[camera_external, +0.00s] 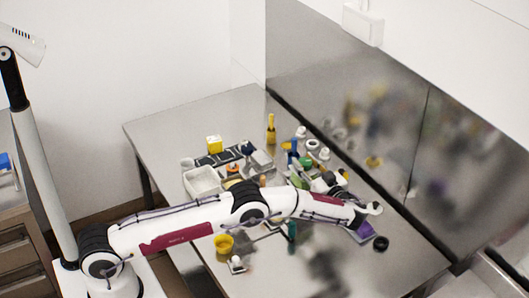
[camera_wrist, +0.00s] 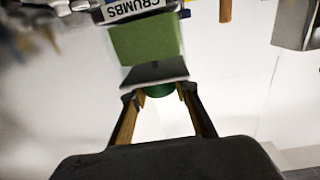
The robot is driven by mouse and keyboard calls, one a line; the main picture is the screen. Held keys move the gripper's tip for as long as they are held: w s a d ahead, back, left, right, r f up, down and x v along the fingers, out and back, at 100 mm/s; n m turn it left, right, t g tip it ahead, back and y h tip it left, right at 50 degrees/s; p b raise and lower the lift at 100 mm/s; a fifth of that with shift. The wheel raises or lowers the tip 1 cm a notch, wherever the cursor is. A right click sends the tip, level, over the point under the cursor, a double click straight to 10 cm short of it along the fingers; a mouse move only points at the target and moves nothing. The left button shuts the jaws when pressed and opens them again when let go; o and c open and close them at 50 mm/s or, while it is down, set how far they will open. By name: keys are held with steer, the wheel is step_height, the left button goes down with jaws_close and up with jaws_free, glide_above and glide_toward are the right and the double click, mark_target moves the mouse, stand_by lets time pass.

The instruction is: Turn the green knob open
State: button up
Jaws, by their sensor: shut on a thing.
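In the wrist view, a dark green round piece, which I take for the green knob (camera_wrist: 159,90), shows between the tips of my gripper (camera_wrist: 156,95). The two fingers are on either side of it, and my gripper is shut on it. A grey plate edge hides part of the knob. In the external view my arm reaches over the table, and I cannot make out the knob or the fingertips clearly there.
The metal table (camera_external: 160,125) is crowded around my gripper. A white bin (camera_external: 202,181), a yellow block (camera_external: 214,143), a yellow bottle (camera_external: 270,128) and a yellow cup (camera_external: 224,244) stand on it. A steel wall panel (camera_external: 330,105) bounds the back. The table's left end is clear.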

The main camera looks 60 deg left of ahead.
mark_target(309, 166)
steer(key=shift+g, duration=0.3)
stand_by(0.5)
steer(key=o, duration=1.1)
steer(key=shift+d, duration=0.15)
steer(key=shift+n, duration=0.3)
steer(key=shift+d, duration=2.45)
steer(key=shift+r, duration=3.5)
steer(key=shift+a, duration=0.1)
